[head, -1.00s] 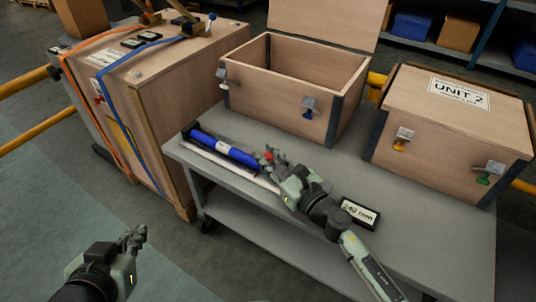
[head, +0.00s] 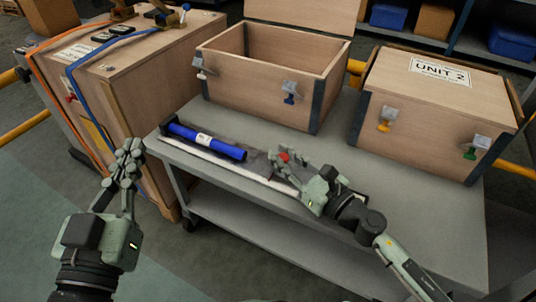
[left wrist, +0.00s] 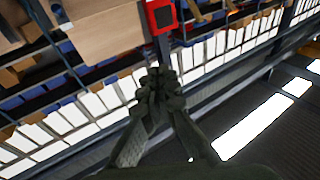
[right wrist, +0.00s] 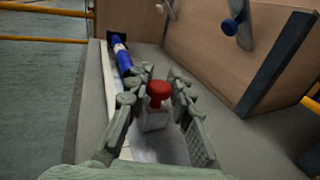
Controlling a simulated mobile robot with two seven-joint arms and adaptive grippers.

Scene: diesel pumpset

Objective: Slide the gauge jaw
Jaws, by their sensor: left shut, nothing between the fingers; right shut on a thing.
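The gauge jaw is a pale block with a red knob (head: 284,156). In the right wrist view the jaw (right wrist: 154,120) stands between the fingers of my right gripper (right wrist: 160,78). My right gripper (head: 282,166) is shut on it in the head view, hiding part of it. The jaw sits along the gauge's pale rail (head: 232,167), right of a blue cylinder (head: 222,148), with a gap between them. The cylinder (right wrist: 122,58) lies ahead in the right wrist view. My left gripper (head: 128,152) is shut and empty, left of the table; its fingers (left wrist: 158,88) meet in the left wrist view.
The grey table (head: 405,190) carries an open wooden box (head: 255,100) and a closed box marked UNIT 2 (head: 425,125) behind the gauge. A strapped wooden crate (head: 150,95) stands left of the table. The table top right of my right arm is clear.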

